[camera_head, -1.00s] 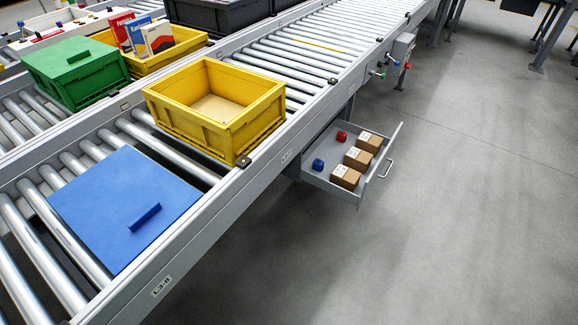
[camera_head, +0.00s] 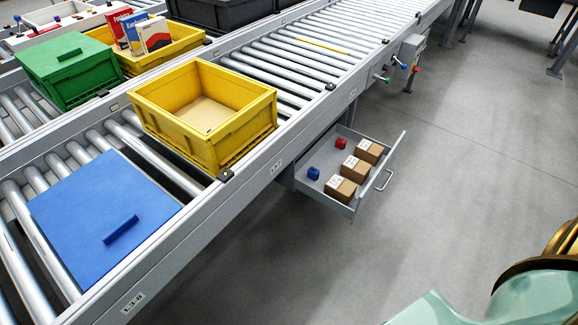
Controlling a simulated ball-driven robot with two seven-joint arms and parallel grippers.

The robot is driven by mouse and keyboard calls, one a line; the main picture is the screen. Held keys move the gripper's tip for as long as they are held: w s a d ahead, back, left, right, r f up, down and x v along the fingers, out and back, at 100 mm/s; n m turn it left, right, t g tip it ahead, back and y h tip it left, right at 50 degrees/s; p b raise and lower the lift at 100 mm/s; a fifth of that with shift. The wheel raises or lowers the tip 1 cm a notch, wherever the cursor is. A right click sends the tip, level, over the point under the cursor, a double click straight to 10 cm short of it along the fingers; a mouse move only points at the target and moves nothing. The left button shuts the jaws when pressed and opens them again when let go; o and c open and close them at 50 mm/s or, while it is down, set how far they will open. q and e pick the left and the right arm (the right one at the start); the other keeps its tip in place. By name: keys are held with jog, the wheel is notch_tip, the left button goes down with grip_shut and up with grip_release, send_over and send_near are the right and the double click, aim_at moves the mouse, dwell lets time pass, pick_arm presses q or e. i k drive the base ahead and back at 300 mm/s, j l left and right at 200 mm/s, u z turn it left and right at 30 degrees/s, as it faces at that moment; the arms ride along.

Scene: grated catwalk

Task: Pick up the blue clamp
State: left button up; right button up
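A small blue item (camera_head: 313,174), which I take to be the blue clamp, lies in the open grey drawer (camera_head: 327,157) under the conveyor, near the drawer's left side. It is too small to make out its shape well. A small red item (camera_head: 340,143) lies behind it, and several brown boxes (camera_head: 341,188) with white labels stand to its right. Neither gripper is in view. A mint and gold part of my arm shows at the lower right, well apart from the drawer.
A blue panel (camera_head: 81,216) with a raised bar lies on the rollers at left. A yellow crate (camera_head: 235,137) stands on the conveyor above the drawer's left. A green lidded crate (camera_head: 64,73) and another yellow crate stand behind. The grey floor (camera_head: 440,190) right of the drawer is clear.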

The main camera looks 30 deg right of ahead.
aim_at(313, 173)
jog(key=l+u, duration=0.2)
jog(key=l, duration=0.45)
jog(key=l+u, duration=0.25)
jog(key=l, duration=0.4)
jog(key=l+u, duration=0.2)
jog(key=l, duration=0.45)
jog(key=k+l+u, duration=0.25)
jog(key=l, duration=0.4)
jog(key=i, duration=0.1)
